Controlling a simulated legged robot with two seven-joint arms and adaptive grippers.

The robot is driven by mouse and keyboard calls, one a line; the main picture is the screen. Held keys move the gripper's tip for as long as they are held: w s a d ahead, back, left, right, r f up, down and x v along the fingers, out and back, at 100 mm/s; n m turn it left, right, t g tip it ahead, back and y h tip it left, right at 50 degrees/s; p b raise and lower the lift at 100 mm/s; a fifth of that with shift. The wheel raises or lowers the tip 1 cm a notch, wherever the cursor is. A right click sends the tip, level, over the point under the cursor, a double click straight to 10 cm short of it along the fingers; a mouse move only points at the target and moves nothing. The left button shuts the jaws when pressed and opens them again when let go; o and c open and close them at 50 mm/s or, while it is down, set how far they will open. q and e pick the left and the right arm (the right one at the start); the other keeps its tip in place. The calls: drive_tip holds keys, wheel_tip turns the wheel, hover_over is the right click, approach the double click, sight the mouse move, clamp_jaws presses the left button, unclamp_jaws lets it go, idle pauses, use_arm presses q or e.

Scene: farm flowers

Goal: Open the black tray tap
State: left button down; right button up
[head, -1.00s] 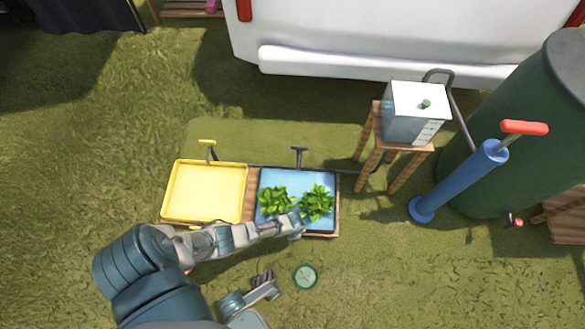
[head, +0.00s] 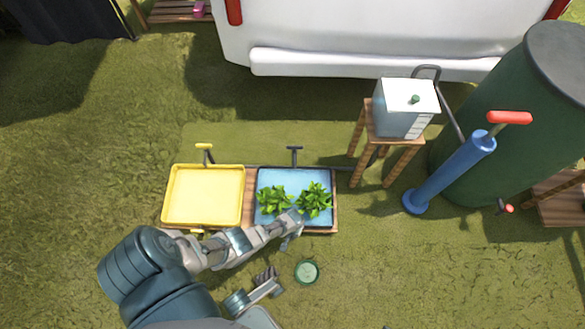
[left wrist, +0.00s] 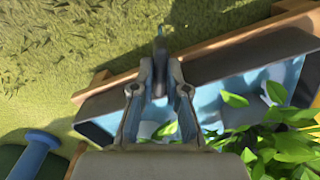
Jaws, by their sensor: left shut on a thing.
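The black tray (head: 333,205) sits on the ground in a wooden frame, with blue water and two leafy green plants (head: 314,199) in it. A dark tap (head: 295,153) stands at its far edge. My left gripper (head: 292,228) is at the tray's near edge. In the left wrist view the gripper (left wrist: 160,72) is shut on a narrow dark piece (left wrist: 159,50) at the tray's rim (left wrist: 255,50). This piece looks like the near-side tap, but the fingers partly hide it.
A yellow tray (head: 203,222) stands left of the black one. A water tank (head: 402,110) on a wooden stand, a blue pump (head: 450,175) and a green barrel (head: 505,120) are at right. A round green item (head: 306,271) lies on the grass in front.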

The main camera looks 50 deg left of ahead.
use_arm(q)
drive_tip(key=n, duration=0.4)
drive_tip(key=shift+w+r+n, duration=0.1)
drive_tip(key=shift+w+n, duration=0.1)
drive_tip(key=shift+n, duration=0.2)
idle(0.4)
drive_tip(key=c, duration=1.2)
unclamp_jaws()
drive_tip(key=shift+s, duration=0.1)
